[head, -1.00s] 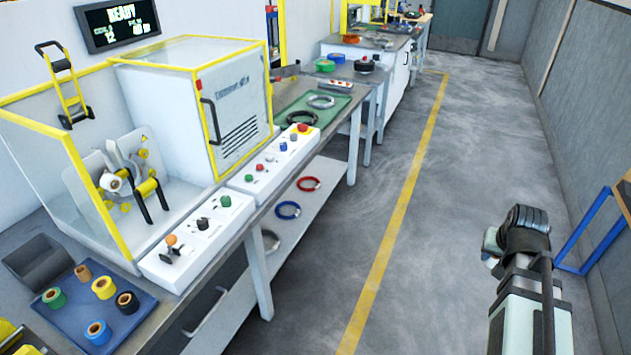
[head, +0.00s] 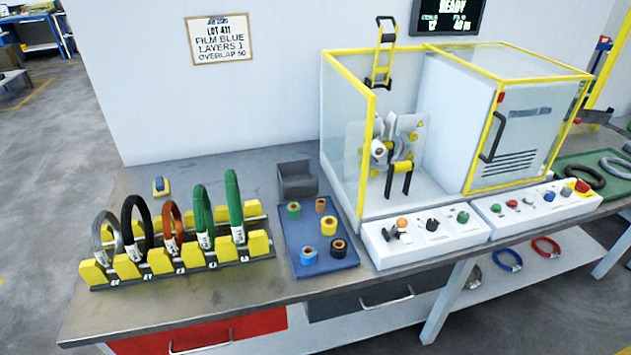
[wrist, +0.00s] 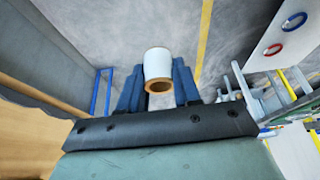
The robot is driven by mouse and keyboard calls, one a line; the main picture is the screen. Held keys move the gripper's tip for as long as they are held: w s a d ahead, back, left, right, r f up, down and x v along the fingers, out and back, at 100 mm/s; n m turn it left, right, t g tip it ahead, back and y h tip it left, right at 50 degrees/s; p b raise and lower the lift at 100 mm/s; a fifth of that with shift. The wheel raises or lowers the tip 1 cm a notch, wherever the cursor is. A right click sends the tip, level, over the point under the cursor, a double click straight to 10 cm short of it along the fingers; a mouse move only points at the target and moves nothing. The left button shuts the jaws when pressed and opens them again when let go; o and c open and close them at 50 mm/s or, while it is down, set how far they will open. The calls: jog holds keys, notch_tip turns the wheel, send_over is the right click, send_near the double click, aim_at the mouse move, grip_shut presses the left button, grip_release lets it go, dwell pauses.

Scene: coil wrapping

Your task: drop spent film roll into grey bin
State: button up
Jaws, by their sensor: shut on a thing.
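The spent film roll, a white roll (wrist: 158,62) with a brown core, is between the two dark blue fingers of my gripper (wrist: 157,78) in the wrist view. The fingers are shut on its sides, and the open core end faces the camera. Grey floor lies beyond it. My gripper is not in the head view. The grey bin (head: 297,181) is a small dark open box on the bench in the head view, behind the blue tray and left of the glazed machine. It is well apart from my gripper, and its inside is mostly shaded.
The blue tray (head: 313,268) holds several coloured rolls in front of the bin. A yellow rack (head: 180,262) of upright coils stands to the left. The yellow-framed machine (head: 375,85) and control boxes (head: 425,238) stand to the right. The bench's left corner is clear.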

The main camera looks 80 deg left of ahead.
jog(key=s+a+r+n, duration=0.1)
jog(key=s+a+r, duration=0.15)
jog(key=a, duration=1.45)
jog(key=s+a+r+n, duration=0.1)
jog(key=s+a, duration=0.2)
jog(key=a, duration=1.5)
jog(key=s+a+r+n+y, duration=0.1)
jog(key=s+a+r+n, duration=0.1)
jog(key=s+a, duration=1.85)
jog(key=s+a+r+n+y, duration=0.1)
jog(key=s+a+n, duration=0.1)
jog(key=s+a, duration=1.9)
jog(key=s+a+f+n+g+y, duration=0.1)
jog(key=s+a+n, duration=0.1)
jog(key=a, duration=1.6)
jog(key=s+a+f+n, duration=0.1)
jog(key=s+a, duration=0.2)
jog(key=a, duration=1.5)
jog(key=shift+w+f, duration=0.1)
jog(key=shift+f, duration=2.75)
jog(key=o, duration=1.1)
